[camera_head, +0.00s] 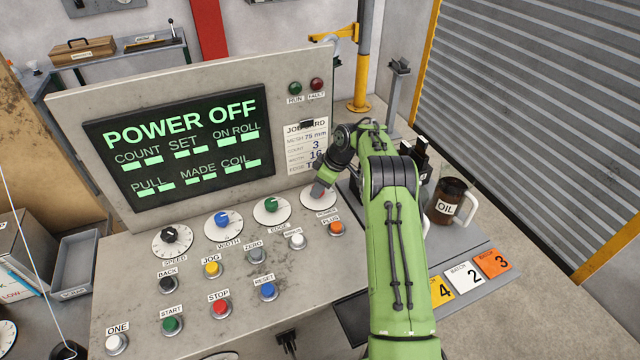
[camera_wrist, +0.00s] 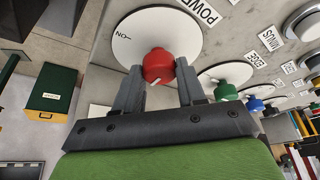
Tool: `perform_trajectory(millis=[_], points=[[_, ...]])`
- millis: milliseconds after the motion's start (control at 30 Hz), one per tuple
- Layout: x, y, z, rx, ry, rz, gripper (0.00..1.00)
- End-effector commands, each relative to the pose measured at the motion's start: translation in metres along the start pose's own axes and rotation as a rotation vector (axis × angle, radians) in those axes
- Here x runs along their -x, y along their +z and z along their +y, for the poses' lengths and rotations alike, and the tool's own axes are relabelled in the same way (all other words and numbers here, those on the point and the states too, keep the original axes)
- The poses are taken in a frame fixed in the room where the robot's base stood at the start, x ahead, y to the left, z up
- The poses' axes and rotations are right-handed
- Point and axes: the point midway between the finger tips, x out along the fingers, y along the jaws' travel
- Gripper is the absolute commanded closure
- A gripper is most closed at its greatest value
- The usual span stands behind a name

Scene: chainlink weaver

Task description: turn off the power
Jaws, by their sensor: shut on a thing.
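The control panel's screen (camera_head: 180,145) reads "POWER OFF" in green letters. The power dial (camera_head: 318,203) is a white disc at the right end of the dial row, partly hidden by my gripper in the head view. In the wrist view its red knob (camera_wrist: 158,65) sits on the white disc (camera_wrist: 150,30), by the "POWER" label. A pale mark shows on the knob's lower edge, away from the "ON" print at the disc's left. My gripper (camera_wrist: 158,72) has one finger on each side of the red knob and is shut on it.
Speed (camera_head: 172,241), width (camera_head: 223,223) and edge (camera_head: 271,209) dials stand left of the power dial. Several push buttons lie below, with the orange plus button (camera_head: 336,228) close to my arm.

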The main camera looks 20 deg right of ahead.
Motion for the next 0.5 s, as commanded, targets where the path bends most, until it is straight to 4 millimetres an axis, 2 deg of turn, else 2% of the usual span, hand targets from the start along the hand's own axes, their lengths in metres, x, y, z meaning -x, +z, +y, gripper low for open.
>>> perform_trajectory(millis=[400, 433, 500], points=[[-0.0001, -0.0001, 0.0001, 0.01, -0.002, 0.0, 0.91], [-0.0001, -0.0001, 0.0001, 0.01, -0.002, 0.0, 0.59], [-0.0001, -0.0001, 0.0001, 0.009, -0.002, 0.0, 0.48]])
